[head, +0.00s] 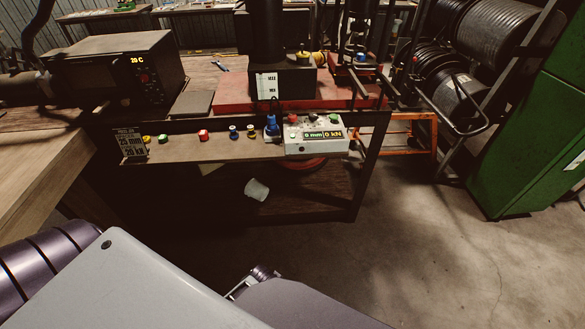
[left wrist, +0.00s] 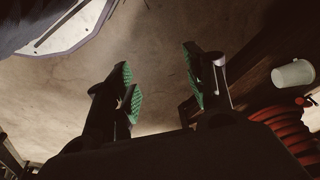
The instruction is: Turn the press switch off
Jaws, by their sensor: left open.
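A pale control box (head: 317,136) is at the right end of the front rail in the head view. Its display reads 0 mm and 0 kN. It has a red knob (head: 293,119) and a green one (head: 334,118) on top. I cannot tell which control is the press switch or its position. The press (head: 282,78) stands behind on a red base. My left gripper (left wrist: 160,75) is open and empty in the left wrist view, green pads apart over the floor. It is not clearly visible in the head view. My right gripper is not in view.
The rail (head: 225,150) carries several coloured buttons, a blue plug (head: 271,125) and a label plate (head: 132,144). A black box with a display (head: 120,72) stands at left. A white cup (head: 257,189) sits below the rail, also in the left wrist view (left wrist: 293,73).

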